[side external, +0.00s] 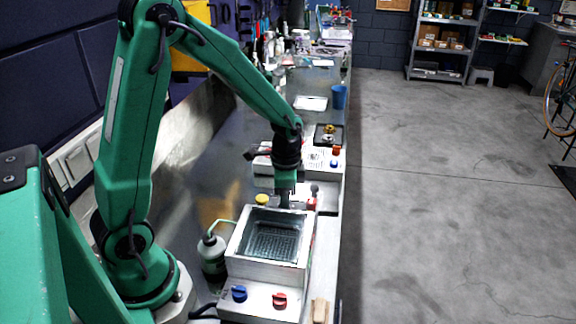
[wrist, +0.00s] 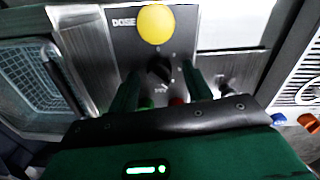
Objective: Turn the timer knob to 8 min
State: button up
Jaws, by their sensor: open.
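A black round knob (wrist: 160,69) with small pale marks around it sits on a dark panel (wrist: 122,48) in the wrist view. It looks like the timer knob, but I cannot read its setting. My gripper (wrist: 163,76) is open, with one green finger on each side of the knob in the picture. I cannot tell whether the fingers touch it. A yellow button (wrist: 156,24) is just beyond the knob, beside the word DOSE. In the side external view my gripper (side external: 285,198) points down behind the metal tank, and the knob is hidden there.
The metal tank (side external: 236,253) has a blue knob (side external: 239,293) and a red knob (side external: 280,300) on its front. A bottle (side external: 213,257) stands left of it. A small switch (wrist: 226,86) is right of my fingers. A blue cup (side external: 339,97) stands farther back.

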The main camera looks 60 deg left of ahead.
jog(key=shift+f, duration=0.15)
jog(key=shift+c, duration=0.2)
jog(key=c, duration=0.9)
jog(key=shift+c, duration=0.2)
jog(key=shift+n, duration=1)
jog(key=shift+w+a, duration=0.1)
jog(key=o, duration=1)
